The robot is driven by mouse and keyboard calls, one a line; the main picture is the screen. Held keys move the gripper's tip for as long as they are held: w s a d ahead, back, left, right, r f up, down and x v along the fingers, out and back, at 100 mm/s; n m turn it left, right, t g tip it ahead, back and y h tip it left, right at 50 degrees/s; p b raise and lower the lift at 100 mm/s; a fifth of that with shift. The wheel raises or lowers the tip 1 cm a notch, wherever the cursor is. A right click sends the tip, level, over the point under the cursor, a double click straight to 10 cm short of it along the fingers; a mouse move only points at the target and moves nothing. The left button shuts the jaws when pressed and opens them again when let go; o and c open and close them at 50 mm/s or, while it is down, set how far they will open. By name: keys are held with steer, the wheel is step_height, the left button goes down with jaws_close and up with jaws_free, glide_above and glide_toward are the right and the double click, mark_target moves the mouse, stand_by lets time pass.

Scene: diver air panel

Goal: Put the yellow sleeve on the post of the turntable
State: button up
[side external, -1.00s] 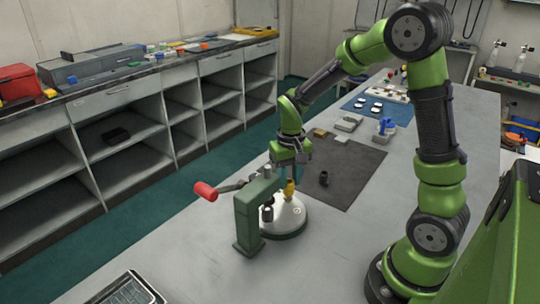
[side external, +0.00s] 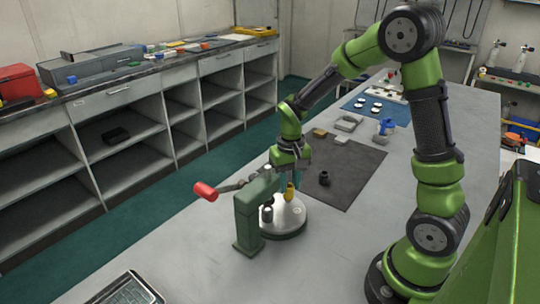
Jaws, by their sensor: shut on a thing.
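The yellow sleeve (side external: 290,191) is small and upright, just below my gripper (side external: 290,182), over the turntable. My gripper is shut on the sleeve. The turntable (side external: 284,221) is a round pale disc with a dark rim, on the grey table. Its post cannot be made out; I cannot tell whether the sleeve is around it or above it. A small dark cylinder (side external: 267,214) stands at the left of the disc, beside a green press frame.
The green press frame (side external: 246,218) with a red-handled lever (side external: 206,191) stands close on the left of the turntable. A black cylinder (side external: 324,178) stands on the dark mat (side external: 350,180). A metal tray (side external: 125,290) lies at the front. The table's front middle is clear.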

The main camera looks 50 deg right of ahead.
stand_by(0.4)
steer(key=o, duration=1.4)
steer(key=shift+o, duration=0.2)
steer(key=shift+r, duration=0.1)
step_height(320, 180, up, 7)
steer(key=shift+r, duration=0.15)
stand_by(0.3)
steer(key=s+a+r+n+t+y, duration=0.2)
steer(key=s+a+r+t, duration=0.5)
steer(key=s+a+r, duration=0.3)
steer(key=shift+s+a+r, duration=0.15)
steer(key=shift+s+r, duration=0.05)
steer(key=shift+s, duration=0.5)
